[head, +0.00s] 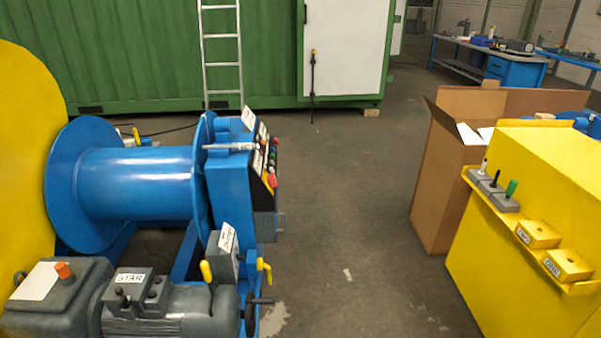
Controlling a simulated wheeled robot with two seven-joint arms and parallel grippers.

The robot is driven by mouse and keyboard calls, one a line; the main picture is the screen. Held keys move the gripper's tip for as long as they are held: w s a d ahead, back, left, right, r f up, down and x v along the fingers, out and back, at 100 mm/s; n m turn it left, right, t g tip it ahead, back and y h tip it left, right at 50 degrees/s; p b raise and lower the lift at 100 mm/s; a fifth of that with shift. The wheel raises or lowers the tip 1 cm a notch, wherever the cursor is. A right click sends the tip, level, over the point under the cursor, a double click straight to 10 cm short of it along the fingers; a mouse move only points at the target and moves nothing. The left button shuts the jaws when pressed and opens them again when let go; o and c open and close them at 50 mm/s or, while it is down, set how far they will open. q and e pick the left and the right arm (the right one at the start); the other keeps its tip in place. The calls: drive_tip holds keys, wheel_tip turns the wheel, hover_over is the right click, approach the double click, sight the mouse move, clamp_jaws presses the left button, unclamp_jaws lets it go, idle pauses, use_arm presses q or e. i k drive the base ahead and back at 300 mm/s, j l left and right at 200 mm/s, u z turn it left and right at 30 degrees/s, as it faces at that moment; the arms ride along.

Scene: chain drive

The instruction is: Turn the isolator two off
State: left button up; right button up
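No part clearly reads as isolator two, so I cannot tell which it is. On the blue winch, a grey box (222,257) carries a tilted white label too small to read. A yellow handle (207,271) is beside it, and another yellow handle (265,269) is lower right. The black panel (263,165) on the winch has several small coloured controls, with a red one at its lower edge. On the yellow cabinet, two yellow blocks (538,233) (568,264) bear small labels that I cannot read surely. Neither gripper is in view.
The yellow cabinet (530,180) stands right, with white, black and green levers (511,190) on its ledge. A cardboard box (440,175) is behind it. A grey motor (170,308) fills the lower left. Clear floor (345,200) lies between winch and cabinet.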

sight(272, 180)
drive_tip(key=i+l+z, duration=0.35)
drive_tip(key=i, duration=0.45)
drive_tip(key=i+z, duration=0.4)
drive_tip(key=i, duration=0.4)
drive_tip(key=i+u, duration=0.35)
drive_tip(key=i+l+u, duration=0.65)
drive_tip(key=i, duration=0.15)
drive_tip(key=j, duration=0.1)
